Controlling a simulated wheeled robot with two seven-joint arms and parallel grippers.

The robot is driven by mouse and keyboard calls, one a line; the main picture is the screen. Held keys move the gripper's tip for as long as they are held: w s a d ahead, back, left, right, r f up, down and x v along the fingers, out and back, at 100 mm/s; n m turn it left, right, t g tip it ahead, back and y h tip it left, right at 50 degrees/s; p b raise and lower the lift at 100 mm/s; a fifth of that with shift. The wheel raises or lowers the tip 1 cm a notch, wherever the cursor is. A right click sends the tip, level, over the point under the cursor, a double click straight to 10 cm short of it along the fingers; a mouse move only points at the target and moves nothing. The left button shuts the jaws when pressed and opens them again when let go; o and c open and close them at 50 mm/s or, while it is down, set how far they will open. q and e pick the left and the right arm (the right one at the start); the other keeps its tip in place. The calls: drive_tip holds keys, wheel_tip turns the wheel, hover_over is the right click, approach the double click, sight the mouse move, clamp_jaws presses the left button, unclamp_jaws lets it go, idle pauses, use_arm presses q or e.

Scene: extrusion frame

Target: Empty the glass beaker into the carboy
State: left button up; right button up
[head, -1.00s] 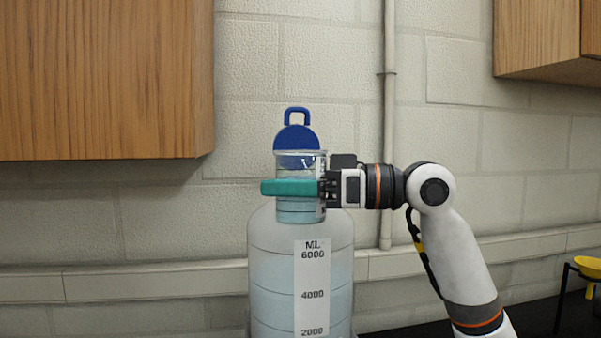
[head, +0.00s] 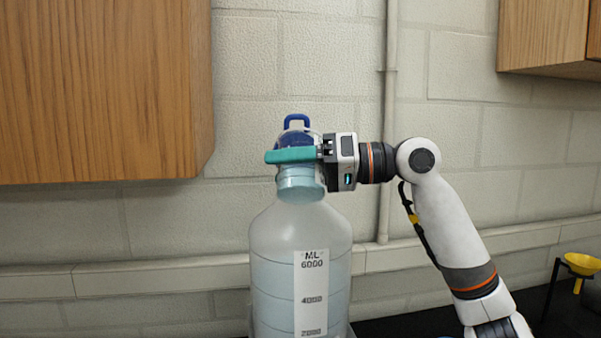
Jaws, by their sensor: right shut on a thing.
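The carboy (head: 275,250) is a large translucent bottle with a white scale strip in ML, standing upright in the middle of the head view. A blue part with a loop handle (head: 297,122) shows at its top, partly behind the beaker. My right gripper (head: 292,156) reaches in from the right with its teal finger across the glass beaker (head: 300,182). It is shut on the beaker and holds it in front of the carboy's top. The beaker is tilted, its base towards me, with pale blue liquid showing. The beaker hides the carboy's mouth. My left gripper is not in view.
A wooden cabinet (head: 100,90) hangs at the upper left and another (head: 545,38) at the upper right. A vertical pipe (head: 390,110) runs up the wall behind. A yellow funnel (head: 582,264) on a black stand is at the lower right of the dark bench.

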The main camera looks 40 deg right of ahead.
drive_tip(key=shift+w+d+r+m+p, duration=0.1)
drive_tip(key=shift+r+m+p, duration=0.3)
drive_tip(key=shift+m+p, duration=0.2)
drive_tip(key=shift+f+m+g, duration=0.3)
drive_tip(key=shift+f+m, duration=0.05)
drive_tip(key=shift+m, duration=0.55)
idle(0.7)
drive_tip(key=shift+r+m+p, duration=0.5)
drive_tip(key=shift+m+p, duration=0.05)
drive_tip(key=shift+m, duration=0.15)
idle(0.7)
drive_tip(key=shift+w+d+f+m+y, duration=0.1)
drive_tip(key=shift+f+m+y, duration=0.25)
drive_tip(key=shift+m, duration=0.45)
idle(0.5)
drive_tip(key=shift+w+d+r+m+g+p, duration=0.5)
drive_tip(key=shift+m+p, duration=0.3)
drive_tip(key=shift+p, duration=0.4)
drive_tip(key=shift+w+r+m+p, duration=0.2)
drive_tip(key=shift+r+m+p, duration=0.1)
drive_tip(key=shift+m+p, duration=0.4)
idle(0.5)
